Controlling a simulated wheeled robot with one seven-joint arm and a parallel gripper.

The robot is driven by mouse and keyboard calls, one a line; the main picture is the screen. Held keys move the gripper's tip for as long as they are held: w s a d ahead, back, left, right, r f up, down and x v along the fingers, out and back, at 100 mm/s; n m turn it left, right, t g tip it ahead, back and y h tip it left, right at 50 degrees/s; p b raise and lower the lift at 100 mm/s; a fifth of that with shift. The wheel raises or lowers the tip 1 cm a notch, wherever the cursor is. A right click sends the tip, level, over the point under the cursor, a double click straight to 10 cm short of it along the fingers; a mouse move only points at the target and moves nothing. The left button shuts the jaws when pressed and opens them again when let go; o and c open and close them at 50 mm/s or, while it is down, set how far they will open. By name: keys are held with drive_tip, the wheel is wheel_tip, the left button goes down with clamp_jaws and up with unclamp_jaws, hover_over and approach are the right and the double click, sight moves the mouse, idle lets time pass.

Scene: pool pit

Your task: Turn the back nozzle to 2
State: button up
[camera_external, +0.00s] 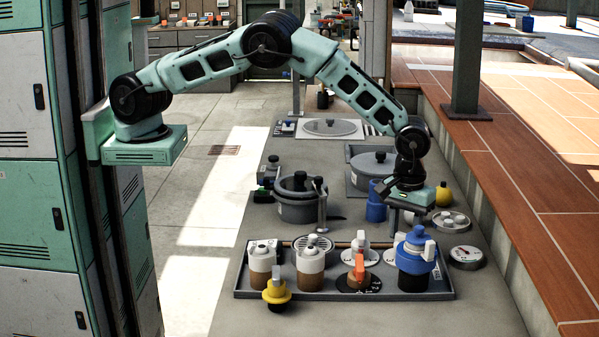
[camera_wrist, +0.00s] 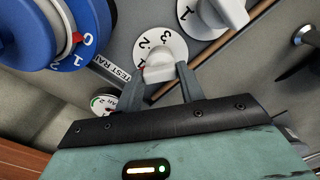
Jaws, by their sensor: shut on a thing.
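My gripper (camera_wrist: 167,82) is shut on a white nozzle (camera_wrist: 160,66) in the wrist view, one finger on each side of it. The nozzle stands on a round white dial (camera_wrist: 165,44) with dark numbers; 2 and 3 are readable. A small red mark shows at the nozzle's left side, below the 2; I cannot tell exactly which number it points to. In the external view my gripper (camera_external: 393,217) reaches down at the back right of the grey tray (camera_external: 440,292), behind the blue-topped valve (camera_external: 415,253). The fingertips are hard to see there.
The blue numbered valve stands close by in the wrist view (camera_wrist: 62,35). Another white nozzle (camera_wrist: 230,10) is at the upper right. A grey pot (camera_external: 298,205) stands behind.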

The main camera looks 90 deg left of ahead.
sight(404, 234)
drive_tip(key=m+b, duration=0.2)
drive_tip(key=m, duration=0.3)
drive_tip(key=m+b, duration=0.1)
drive_tip(key=m, duration=0.4)
drive_tip(key=shift+m+b, duration=0.3)
drive_tip(key=shift+b, duration=0.05)
drive_tip(key=shift+r, duration=0.1)
idle(0.4)
drive_tip(key=o, duration=1)
wheel_tip(404, 234, up, 17)
drive_tip(key=b, duration=0.2)
drive_tip(key=shift+r+b, duration=0.15)
drive_tip(key=shift+b, duration=0.2)
